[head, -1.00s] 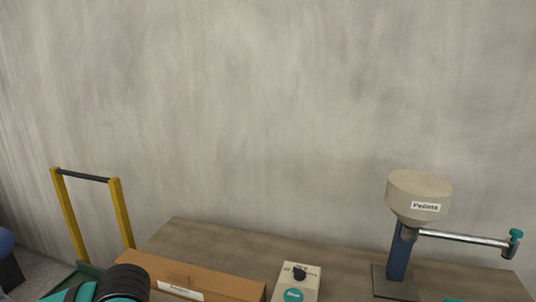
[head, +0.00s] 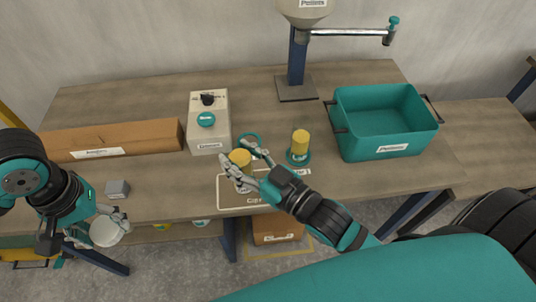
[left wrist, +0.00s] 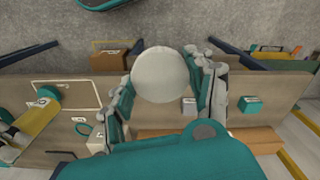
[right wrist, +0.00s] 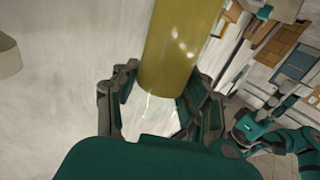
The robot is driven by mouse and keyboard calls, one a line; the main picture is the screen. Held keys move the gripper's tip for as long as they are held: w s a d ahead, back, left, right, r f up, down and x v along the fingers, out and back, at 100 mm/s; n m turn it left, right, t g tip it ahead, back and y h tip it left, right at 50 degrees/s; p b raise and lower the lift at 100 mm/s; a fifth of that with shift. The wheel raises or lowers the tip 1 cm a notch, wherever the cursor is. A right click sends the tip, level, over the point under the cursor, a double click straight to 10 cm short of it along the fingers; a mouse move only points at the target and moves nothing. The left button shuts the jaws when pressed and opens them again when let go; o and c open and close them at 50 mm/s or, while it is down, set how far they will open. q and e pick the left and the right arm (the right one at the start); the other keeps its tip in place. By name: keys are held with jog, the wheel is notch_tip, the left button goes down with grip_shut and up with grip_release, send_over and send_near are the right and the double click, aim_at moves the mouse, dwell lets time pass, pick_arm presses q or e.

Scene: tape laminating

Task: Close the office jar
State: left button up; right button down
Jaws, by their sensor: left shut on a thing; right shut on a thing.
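My left gripper (head: 100,222) is shut on a white round piece (head: 105,231), held past the table's front edge. In the left wrist view the piece shows as a pale disc (left wrist: 160,74) between the fingers. I cannot tell whether it is the jar or its lid. My right gripper (head: 242,164) is shut on a yellow cylinder (head: 240,157) above the table. It fills the top of the right wrist view (right wrist: 178,45), with something clear below it. A second yellow cylinder (head: 300,141) stands upright on a teal round base (head: 299,158).
A teal ring (head: 249,138) lies behind the held cylinder, and a labelled mat (head: 232,201) lies in front. A teal bin (head: 385,143) is at right, a control box (head: 208,125) behind. A long brown box (head: 120,137) and grey block (head: 117,188) are at left.

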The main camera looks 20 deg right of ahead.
jog(key=shift+w+a+r+n+g+y, duration=0.1)
jog(key=shift+w+a+n+g+y, duration=0.35)
jog(key=shift+a, duration=0.35)
jog(key=shift+w+a+r+n+g+y, duration=0.1)
jog(key=shift+w+a+n+g+y, duration=0.25)
jog(key=shift+a+y, duration=0.4)
jog(key=shift+w+a+n+g+y, duration=0.3)
jog(key=shift+a+n+y, duration=0.2)
jog(key=shift+a, duration=0.3)
jog(key=shift+s, duration=0.1)
pick_arm(q)
jog(key=w+d+r+m, duration=0.1)
jog(key=w+d+r, duration=0.2)
jog(key=d, duration=0.9)
jog(key=w+d+r+m, duration=0.2)
jog(key=d+r, duration=0.6)
jog(key=d, duration=0.4)
jog(key=shift+w+r, duration=0.4)
jog(key=shift+w, duration=0.2)
jog(key=shift+f, duration=0.1)
jog(key=shift+f, duration=1.95)
jog(key=shift+s, duration=0.1)
jog(key=shift+f, duration=0.8)
